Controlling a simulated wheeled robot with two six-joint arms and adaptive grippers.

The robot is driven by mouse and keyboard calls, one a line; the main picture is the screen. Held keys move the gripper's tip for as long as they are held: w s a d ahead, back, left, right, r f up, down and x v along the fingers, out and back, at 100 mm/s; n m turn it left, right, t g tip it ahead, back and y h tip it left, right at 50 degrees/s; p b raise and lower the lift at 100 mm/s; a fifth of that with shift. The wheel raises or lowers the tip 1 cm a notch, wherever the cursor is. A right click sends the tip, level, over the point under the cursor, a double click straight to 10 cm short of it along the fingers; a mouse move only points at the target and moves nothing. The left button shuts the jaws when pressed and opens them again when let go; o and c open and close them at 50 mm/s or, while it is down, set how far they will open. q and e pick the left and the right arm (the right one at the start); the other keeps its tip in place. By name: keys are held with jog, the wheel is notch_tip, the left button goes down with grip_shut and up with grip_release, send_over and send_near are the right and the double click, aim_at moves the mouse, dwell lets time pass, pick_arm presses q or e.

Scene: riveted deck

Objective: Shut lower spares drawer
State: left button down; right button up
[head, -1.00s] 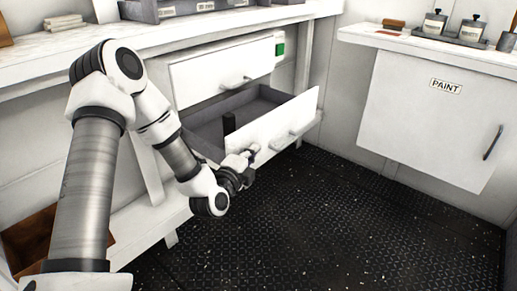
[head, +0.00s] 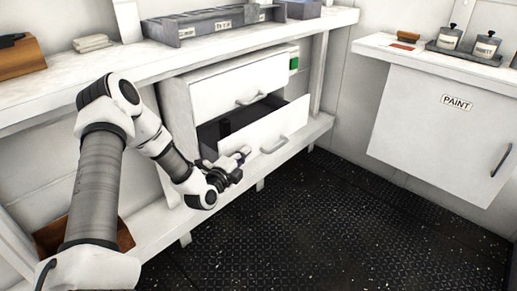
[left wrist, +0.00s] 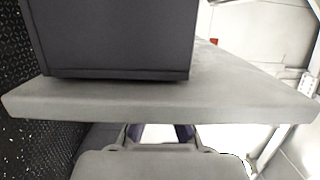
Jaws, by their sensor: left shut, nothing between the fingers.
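The lower drawer's white front (head: 275,126) stands out from the cabinet, so the drawer is partly open and its dark inside (head: 262,104) shows. Its bar handle (head: 273,147) is right of my gripper. My left gripper (head: 245,151) is shut and empty, with its tips at the left part of the drawer front. It looks in contact, but the exact touch is hidden. In the left wrist view the pale drawer front (left wrist: 215,98) fills the space just past my fingers (left wrist: 160,133), whose tips are hidden behind it. My right gripper is out of view.
The upper drawer (head: 240,86) is shut above. The white worktop (head: 200,55) holds a grey bin rack (head: 215,24). A PAINT cabinet (head: 435,130) is at right. The dark floor (head: 320,220) is clear.

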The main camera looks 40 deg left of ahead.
aim_at(222, 136)
pick_arm(q)
jog(key=a+p, duration=0.1)
jog(key=a, duration=0.2)
jog(key=a+p, duration=0.1)
jog(key=a, duration=0.3)
jog(key=a+p, duration=0.2)
jog(key=a, duration=0.1)
jog(key=shift+w+a, duration=0.2)
jog(key=shift+w, duration=0.2)
jog(key=shift+a, duration=0.5)
jog(key=shift+r, duration=0.1)
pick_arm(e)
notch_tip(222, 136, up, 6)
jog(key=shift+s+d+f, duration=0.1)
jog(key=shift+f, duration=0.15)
pick_arm(q)
jog(key=shift+w+a+r, duration=0.1)
